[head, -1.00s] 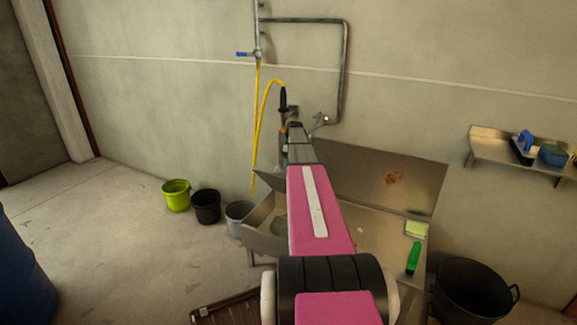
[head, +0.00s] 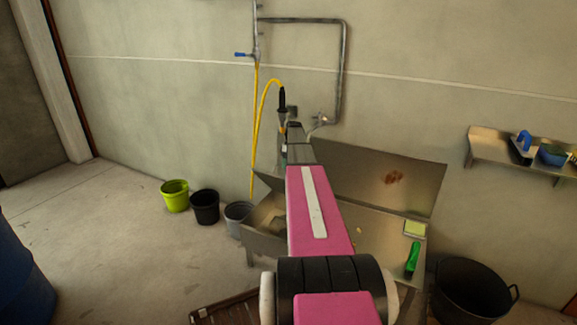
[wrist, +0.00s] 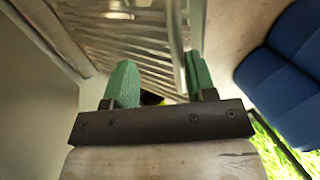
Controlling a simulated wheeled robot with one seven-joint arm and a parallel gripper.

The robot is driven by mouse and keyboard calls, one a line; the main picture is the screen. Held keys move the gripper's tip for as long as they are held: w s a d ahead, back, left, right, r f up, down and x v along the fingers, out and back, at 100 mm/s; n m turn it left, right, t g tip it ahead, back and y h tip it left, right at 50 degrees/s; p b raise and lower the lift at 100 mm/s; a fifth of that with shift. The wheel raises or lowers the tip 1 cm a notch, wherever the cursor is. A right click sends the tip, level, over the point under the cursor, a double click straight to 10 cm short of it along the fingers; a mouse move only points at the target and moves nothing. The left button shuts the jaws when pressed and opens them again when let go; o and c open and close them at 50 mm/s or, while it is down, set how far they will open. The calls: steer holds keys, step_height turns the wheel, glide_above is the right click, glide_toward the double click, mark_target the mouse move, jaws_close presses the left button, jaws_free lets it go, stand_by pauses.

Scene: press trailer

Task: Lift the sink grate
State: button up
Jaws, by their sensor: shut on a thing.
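The sink grate (wrist: 135,45) shows in the wrist view as a slatted metal piece just beyond my fingers. My gripper (wrist: 160,88) has green finger pads and is shut on the grate. The pads stand apart with part of it between them, and a bar runs close by the right pad. The exact contact is hard to see. In the head view, the steel sink (head: 262,242) stands against the wall. My pink arm reaches over it and hides my gripper and the grate.
A yellow hose (head: 256,120) hangs by the wall pipe left of the sink. Green, black and grey buckets (head: 205,207) stand at left. A green-handled tool (head: 412,258) and a sponge (head: 415,228) lie on the drainboard. A black tub (head: 472,290) is at right.

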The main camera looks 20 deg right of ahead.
steer(key=s+a+r, duration=0.1)
steer(key=a+r, duration=0.9)
steer(key=a, duration=0.1)
steer(key=shift+s+a+r, duration=0.3)
steer(key=shift+r, duration=0.05)
steer(key=s+a+f+m+t+h, duration=0.1)
steer(key=s+a+f+m, duration=0.2)
steer(key=s+a+f, duration=0.5)
steer(key=s+a+f+m+t+h, duration=0.15)
steer(key=s+a+f, duration=0.25)
steer(key=s+a, duration=0.5)
steer(key=s+a+f+m+h, duration=0.1)
steer(key=s+a+f+m, duration=0.35)
steer(key=s, duration=0.65)
steer(key=w+d+f+n+g+y, duration=0.1)
steer(key=w+d+f+n, duration=0.35)
steer(key=w+d, duration=0.55)
steer(key=w+d+f+n+g+y, duration=0.1)
steer(key=w+d+f+n, duration=0.35)
steer(key=w+d, duration=0.55)
steer(key=shift+t, duration=0.25)
steer(key=f, duration=0.3)
steer(key=s+f, duration=0.1)
steer(key=f, duration=0.2)
steer(key=a+f, duration=0.1)
steer(key=f, duration=0.2)
steer(key=shift+s+a+f, duration=0.1)
steer(key=shift+s+f, duration=0.15)
steer(key=shift+s, duration=0.1)
